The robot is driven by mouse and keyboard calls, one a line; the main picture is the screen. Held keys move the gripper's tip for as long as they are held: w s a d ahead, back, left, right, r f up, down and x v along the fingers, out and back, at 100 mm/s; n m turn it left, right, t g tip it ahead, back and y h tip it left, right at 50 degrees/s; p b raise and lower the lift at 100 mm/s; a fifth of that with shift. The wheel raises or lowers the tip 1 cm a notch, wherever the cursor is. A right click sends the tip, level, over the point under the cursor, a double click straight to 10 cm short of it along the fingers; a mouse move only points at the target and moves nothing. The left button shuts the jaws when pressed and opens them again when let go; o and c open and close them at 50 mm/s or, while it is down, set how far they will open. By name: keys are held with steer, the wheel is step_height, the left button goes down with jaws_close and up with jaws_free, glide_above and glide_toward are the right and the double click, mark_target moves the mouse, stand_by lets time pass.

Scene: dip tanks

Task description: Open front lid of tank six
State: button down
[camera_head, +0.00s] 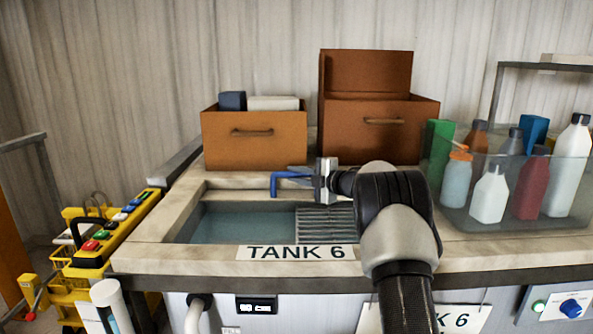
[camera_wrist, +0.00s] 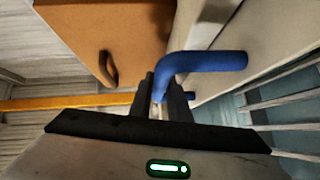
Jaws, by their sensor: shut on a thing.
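Tank six shows in the head view with its pale rim (camera_head: 150,255) and a "TANK 6" label (camera_head: 297,253) on the front edge. The left part of its opening shows water (camera_head: 245,222); grey slats (camera_head: 322,218) cover the right part. A bent blue handle (camera_head: 284,178) is at the back edge of the opening. My gripper (camera_head: 312,180) is shut on this handle; the wrist view shows the blue bar (camera_wrist: 205,62) between the dark fingers (camera_wrist: 161,95). I cannot tell what the handle is fixed to. No lid panel shows clearly, and my arm hides the right side of the tank.
Two brown boxes, a left one (camera_head: 254,148) and a right one (camera_head: 375,140), stand behind the opening. A clear bin (camera_head: 465,215) of bottles stands at the right. A yellow rack with coloured buttons (camera_head: 115,232) is at the left. The left rim is clear.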

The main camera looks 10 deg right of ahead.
steer(key=shift+w+d+r+p, duration=0.1)
steer(key=shift+w+d+p, duration=0.1)
steer(key=shift+w, duration=0.3)
steer(key=shift+w+d+p, duration=0.1)
steer(key=shift+w+p, duration=0.05)
steer(key=shift+w, duration=0.3)
steer(key=c, duration=1.7)
jaws_free()
steer(key=shift+o, duration=0.2)
steer(key=v, duration=1.7)
steer(key=shift+s, duration=0.25)
steer(key=shift+d, duration=0.1)
